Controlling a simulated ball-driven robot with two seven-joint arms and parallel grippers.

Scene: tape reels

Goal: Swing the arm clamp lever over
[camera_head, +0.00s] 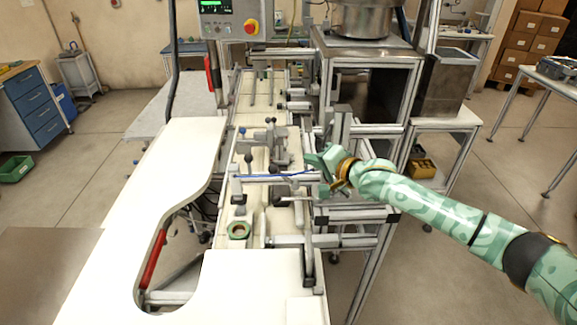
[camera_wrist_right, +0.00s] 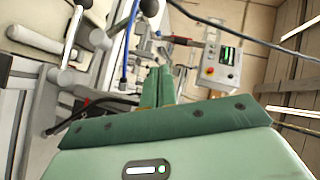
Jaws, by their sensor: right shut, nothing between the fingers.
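My right gripper (camera_head: 309,158) is at the right side of the machine's conveyor. In the right wrist view its green fingers (camera_wrist_right: 158,84) are together with nothing between them. Several levers with dark knobs stand on the conveyor to its left, among them one lever (camera_head: 248,160) and another farther back (camera_head: 270,121). In the right wrist view, ball-ended metal levers (camera_wrist_right: 68,76) show at the left, apart from the fingers. I cannot tell for certain which one is the arm clamp lever. My left gripper is not in view.
A green-rimmed reel (camera_head: 239,231) lies on the near conveyor. A white curved table (camera_head: 130,215) is at left. A control box (camera_head: 228,18) with a red button stands behind. Metal frames (camera_head: 365,60) crowd the right side, and a blue hose (camera_wrist_right: 128,45) runs near the fingers.

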